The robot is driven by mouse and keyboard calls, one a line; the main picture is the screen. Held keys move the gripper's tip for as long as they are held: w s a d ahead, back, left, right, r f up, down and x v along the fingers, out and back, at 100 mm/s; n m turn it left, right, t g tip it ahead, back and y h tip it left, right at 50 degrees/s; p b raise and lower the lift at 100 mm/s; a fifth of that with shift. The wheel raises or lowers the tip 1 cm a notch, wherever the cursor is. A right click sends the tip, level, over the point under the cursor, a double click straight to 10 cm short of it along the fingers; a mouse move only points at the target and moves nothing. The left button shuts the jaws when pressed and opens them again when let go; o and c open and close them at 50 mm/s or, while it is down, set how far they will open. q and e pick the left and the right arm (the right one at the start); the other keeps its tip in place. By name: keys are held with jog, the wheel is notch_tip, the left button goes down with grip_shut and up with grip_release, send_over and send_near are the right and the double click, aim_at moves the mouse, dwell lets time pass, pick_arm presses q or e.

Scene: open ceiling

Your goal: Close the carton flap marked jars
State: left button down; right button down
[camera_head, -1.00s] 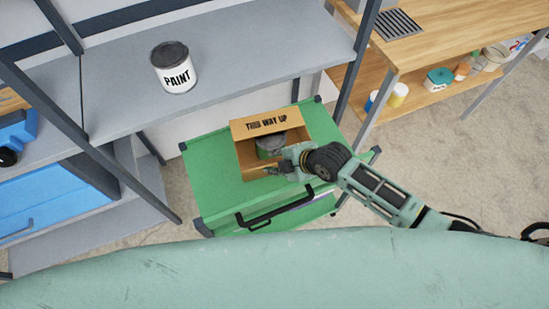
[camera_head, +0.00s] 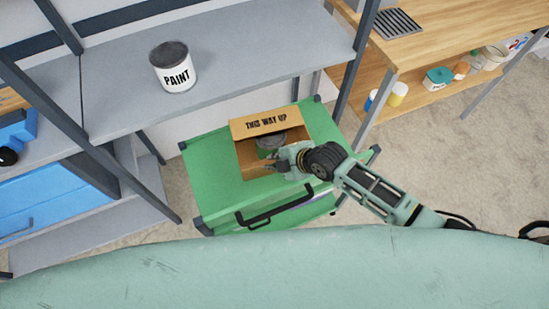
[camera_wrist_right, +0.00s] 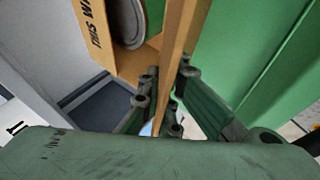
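A brown open carton (camera_head: 246,168) stands on the green cart. Its raised flap (camera_head: 266,124) at the back reads "THIS WAY UP"; part of that flap also shows in the right wrist view (camera_wrist_right: 93,30). I see no "jars" marking. A can (camera_head: 270,141) sits inside the carton. My right gripper (camera_head: 277,166) is at the carton's front right. In the right wrist view its dark fingers (camera_wrist_right: 167,78) lie on both sides of a thin brown carton panel (camera_wrist_right: 186,30); whether they grip it is unclear. My left gripper is not in view.
The green cart top (camera_head: 211,178) is clear left of the carton, with a black handle (camera_head: 262,215) at its front. A paint can (camera_head: 174,68) stands on the grey shelf behind. A wooden bench (camera_head: 460,45) with small containers stands at the right.

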jog(key=shift+r, duration=0.1)
dwell(0.3)
jog(key=shift+w+r+g+p, duration=0.25)
jog(key=shift+w+g+p, duration=0.2)
jog(key=shift+g, duration=0.35)
jog(key=shift+w+a+m+g+h, duration=0.1)
jog(key=shift+w+m+g+h, duration=0.15)
jog(key=shift+g, duration=0.35)
jog(key=shift+w+a+g+h+b, duration=0.15)
jog(key=shift+g+h+b, duration=0.15)
jog(key=shift+g, duration=0.4)
jog(key=shift+w+m+g+b, duration=0.3)
jog(key=shift+m+g+b, duration=0.15)
jog(key=shift+g+b, duration=0.6)
jog(key=shift+r, duration=0.1)
